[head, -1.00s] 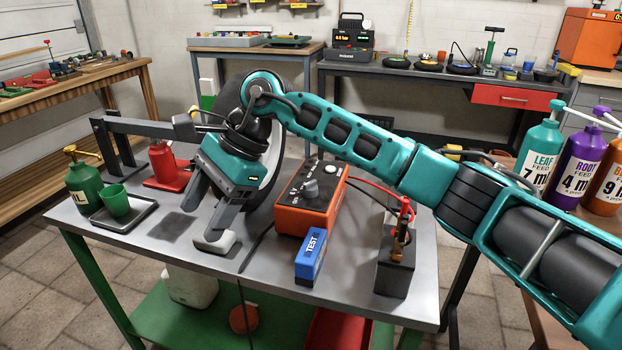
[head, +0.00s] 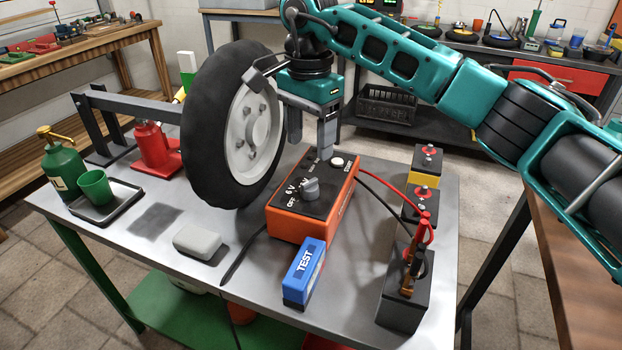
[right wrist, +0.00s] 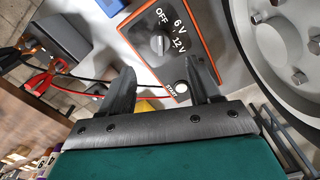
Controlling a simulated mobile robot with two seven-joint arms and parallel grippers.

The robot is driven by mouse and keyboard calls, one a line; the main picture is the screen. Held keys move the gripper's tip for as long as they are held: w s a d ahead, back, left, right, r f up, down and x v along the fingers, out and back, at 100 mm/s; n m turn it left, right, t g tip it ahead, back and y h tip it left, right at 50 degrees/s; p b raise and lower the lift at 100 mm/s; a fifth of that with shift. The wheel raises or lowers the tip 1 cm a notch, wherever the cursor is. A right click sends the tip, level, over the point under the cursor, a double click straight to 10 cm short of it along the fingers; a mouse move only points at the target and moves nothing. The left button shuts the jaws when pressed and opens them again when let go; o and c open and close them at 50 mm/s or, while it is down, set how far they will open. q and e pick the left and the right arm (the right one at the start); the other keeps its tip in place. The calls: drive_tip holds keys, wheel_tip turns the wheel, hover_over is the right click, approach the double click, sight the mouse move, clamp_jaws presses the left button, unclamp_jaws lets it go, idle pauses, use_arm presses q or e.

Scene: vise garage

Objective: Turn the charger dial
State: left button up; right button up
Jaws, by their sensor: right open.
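The charger (head: 332,218) is an orange box with a black top on the metal table. Its grey dial (head: 311,187) stands on the top, with OFF and 6 V marks beside it. In the right wrist view the dial (right wrist: 160,44) sits near OFF, 6 V and 12 V marks; I cannot tell which it points to. A white start button (right wrist: 180,88) is near my fingers. My right gripper (head: 311,150) is open and empty, fingers down, above the charger's far edge, beyond the dial and apart from it. My left gripper is out of view.
A large tyred wheel (head: 200,125) stands close left of the charger. A blue tester (head: 304,272) lies in front of it. Batteries (head: 405,300) with red and black leads stand to the right. A grey block (head: 197,241) lies on the table's front left.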

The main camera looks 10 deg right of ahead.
sight(310, 181)
wheel_tip(310, 181, down, 10)
drive_tip(key=shift+r+b, duration=0.25)
drive_tip(key=shift+b, duration=0.4)
drive_tip(key=shift+c, duration=0.3)
drive_tip(key=c, duration=1)
